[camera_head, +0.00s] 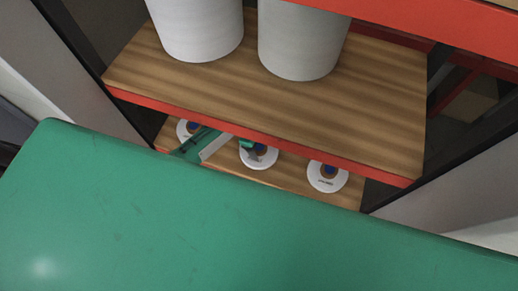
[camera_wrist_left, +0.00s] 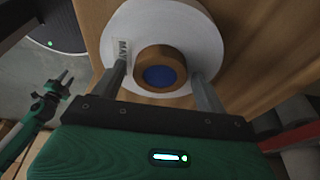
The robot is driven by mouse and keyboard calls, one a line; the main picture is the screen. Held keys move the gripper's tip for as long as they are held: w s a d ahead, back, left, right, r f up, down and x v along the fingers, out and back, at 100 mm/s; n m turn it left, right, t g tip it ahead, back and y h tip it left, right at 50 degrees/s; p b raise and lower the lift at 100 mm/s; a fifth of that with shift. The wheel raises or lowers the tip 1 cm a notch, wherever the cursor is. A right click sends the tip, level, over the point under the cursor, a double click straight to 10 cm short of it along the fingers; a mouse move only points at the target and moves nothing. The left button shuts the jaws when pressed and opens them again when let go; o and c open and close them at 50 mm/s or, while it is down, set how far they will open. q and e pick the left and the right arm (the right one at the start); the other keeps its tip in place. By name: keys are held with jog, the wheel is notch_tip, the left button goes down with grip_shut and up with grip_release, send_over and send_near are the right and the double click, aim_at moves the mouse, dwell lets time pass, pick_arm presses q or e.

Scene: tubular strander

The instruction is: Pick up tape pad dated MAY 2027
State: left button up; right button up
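In the left wrist view a white tape pad (camera_wrist_left: 225,35) with a brown core and blue centre lies right in front of my left gripper (camera_wrist_left: 158,82). Its label reads MAY; the rest is hidden or unreadable. The two fingers stand apart on either side of the core, with no clear grip on the pad. In the head view three white pads lie on the lower shelf: left (camera_head: 183,136), middle (camera_head: 262,161) and right (camera_head: 328,183). Green gripper parts overlap the middle pad. My right gripper (camera_wrist_left: 64,79) is small in the left wrist view, its fingers seemingly apart.
The upper wooden shelf (camera_head: 290,105) has a red front edge and overhangs the lower shelf (camera_head: 290,176). Two large white cylinders, left (camera_head: 200,30) and right (camera_head: 300,45), stand on it. Another red edge (camera_head: 440,25) is at top right. Dark posts flank the shelves.

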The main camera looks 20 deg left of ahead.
pick_arm(q)
jog(key=c, duration=1)
jog(key=shift+o, duration=0.2)
jog(key=shift+r, duration=0.15)
